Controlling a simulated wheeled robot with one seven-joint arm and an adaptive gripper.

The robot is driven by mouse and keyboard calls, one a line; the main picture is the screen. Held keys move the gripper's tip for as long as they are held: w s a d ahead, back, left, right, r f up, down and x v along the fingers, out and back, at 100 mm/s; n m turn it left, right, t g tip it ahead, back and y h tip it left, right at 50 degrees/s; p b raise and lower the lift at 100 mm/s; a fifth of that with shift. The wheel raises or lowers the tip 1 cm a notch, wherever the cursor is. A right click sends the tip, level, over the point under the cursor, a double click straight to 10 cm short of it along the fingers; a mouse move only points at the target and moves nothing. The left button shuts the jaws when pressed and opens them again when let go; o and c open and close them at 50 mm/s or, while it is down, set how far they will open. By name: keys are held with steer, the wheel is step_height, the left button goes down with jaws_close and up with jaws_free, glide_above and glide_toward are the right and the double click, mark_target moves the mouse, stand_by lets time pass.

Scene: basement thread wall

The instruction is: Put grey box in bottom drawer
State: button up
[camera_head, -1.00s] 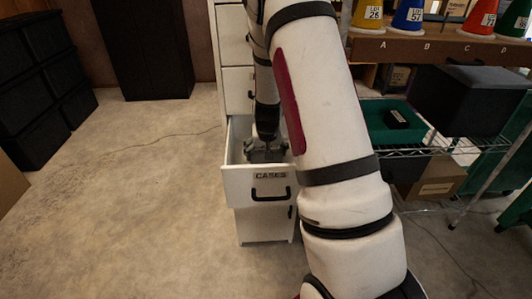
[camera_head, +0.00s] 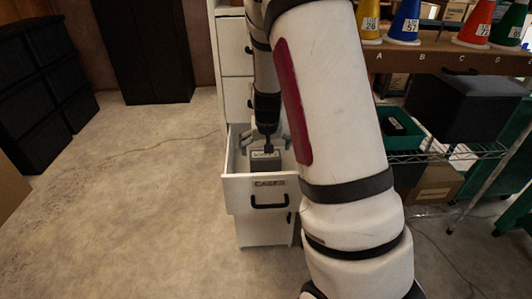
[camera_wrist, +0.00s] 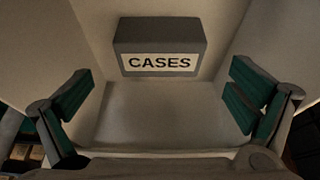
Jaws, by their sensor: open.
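The grey box (camera_head: 265,161) lies inside the open white drawer (camera_head: 241,192), whose front carries a CASES label and a black handle. In the wrist view the box (camera_wrist: 160,35) shows a white CASES label and rests on the drawer floor (camera_wrist: 160,108) against a wall. My gripper (camera_head: 266,141) is over the drawer, pointing down. In the wrist view its green-padded fingers (camera_wrist: 160,100) are spread wide with nothing between them, apart from the box. My arm hides the right side of the drawer.
Closed drawers (camera_head: 236,48) are above the open one, and a closed white front (camera_head: 262,229) is below it. To the right, a wire shelf holds a green tray (camera_head: 390,128) and a dark box (camera_head: 465,108).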

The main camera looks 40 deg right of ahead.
steer(key=s+a+r+n+g+y, duration=0.1)
steer(key=s+a+r+n+y, duration=0.2)
steer(key=s+a+r, duration=1.3)
steer(key=s+a+r+n+g, duration=0.1)
steer(key=s+a+r, duration=0.1)
steer(key=s, duration=0.7)
steer(key=s+a+r+n, duration=0.2)
steer(key=s+a, duration=0.2)
steer(key=s, duration=0.6)
steer(key=shift+s+a+r+n+g+h+p, duration=0.15)
steer(key=shift+s+r+n+g+h+p, duration=0.1)
steer(key=shift+r+n+g+h+p, duration=0.15)
steer(key=shift+r, duration=0.1)
step_height(320, 180, up, 19)
steer(key=t+p, duration=0.3)
steer(key=p, duration=1.4)
steer(key=shift+f, duration=0.2)
steer(key=shift+w+a, duration=0.1)
